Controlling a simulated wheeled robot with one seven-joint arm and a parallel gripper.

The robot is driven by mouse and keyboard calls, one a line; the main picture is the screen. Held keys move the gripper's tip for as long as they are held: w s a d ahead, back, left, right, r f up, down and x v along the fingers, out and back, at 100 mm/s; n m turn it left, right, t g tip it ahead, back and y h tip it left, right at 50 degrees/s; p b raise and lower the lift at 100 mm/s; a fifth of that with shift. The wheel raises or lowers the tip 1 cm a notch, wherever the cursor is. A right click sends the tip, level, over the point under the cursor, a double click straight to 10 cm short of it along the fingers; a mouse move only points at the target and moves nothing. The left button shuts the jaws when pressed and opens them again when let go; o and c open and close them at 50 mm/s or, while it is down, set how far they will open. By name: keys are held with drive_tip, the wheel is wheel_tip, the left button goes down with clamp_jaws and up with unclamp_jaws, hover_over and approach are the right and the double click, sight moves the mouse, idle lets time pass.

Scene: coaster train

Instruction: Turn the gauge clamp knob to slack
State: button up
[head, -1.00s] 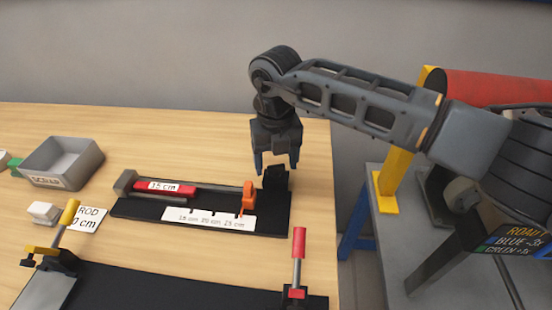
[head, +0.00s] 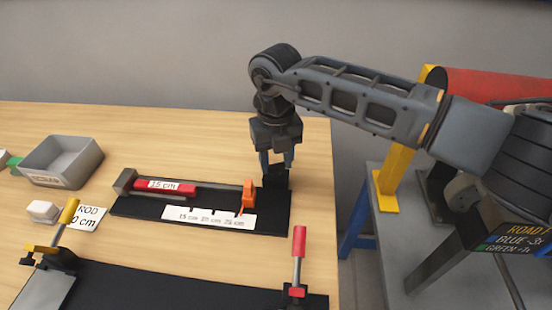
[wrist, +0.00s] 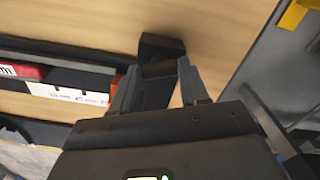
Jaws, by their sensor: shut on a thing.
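The gauge is a long black base (head: 140,208) on the table in the head view. A red bar marked 15 cm (head: 165,187), an orange slider (head: 249,195) and a white scale strip (head: 205,217) are on it. At its right end stands a black clamp block with the knob (head: 275,180); the knob's pointer or marking cannot be made out. My gripper (head: 277,163) points down over this block, its fingers shut on the dark knob. In the wrist view the dark knob (wrist: 159,70) shows between the two fingertips (wrist: 158,72).
A grey scrap bin (head: 62,163) stands at the left, with a white block (head: 43,211) and a rod card (head: 92,217) near it. A black fixture with a yellow-handled clamp (head: 69,212) and a red-handled clamp (head: 299,243) lies in front. The table ends just right of the gauge.

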drive_tip(key=n+b, duration=0.1)
drive_tip(key=n, duration=0.2)
drive_tip(key=shift+w+b, duration=0.1)
drive_tip(key=shift+b, duration=0.25)
drive_tip(key=n+b, duration=0.2)
drive_tip(key=n, duration=0.3)
drive_tip(key=shift+f, duration=0.1)
drive_tip(key=n+b, duration=0.2)
drive_tip(key=n, duration=0.1)
drive_tip(key=shift+n, duration=0.3)
drive_tip(key=n+b, duration=0.2)
drive_tip(key=n, duration=0.1)
drive_tip(key=shift+n, duration=0.4)
drive_tip(key=n+b, duration=0.1)
drive_tip(key=n, duration=0.2)
drive_tip(key=shift+n+b, duration=0.3)
drive_tip(key=shift+b, duration=0.05)
drive_tip(key=n+b, duration=0.1)
drive_tip(key=n, duration=0.2)
drive_tip(key=shift+n, duration=0.3)
drive_tip(key=n+b, duration=0.1)
drive_tip(key=n, duration=0.2)
drive_tip(key=shift+n, duration=0.3)
drive_tip(key=shift+n+b, duration=0.3)
drive_tip(key=shift+n, duration=1.6)
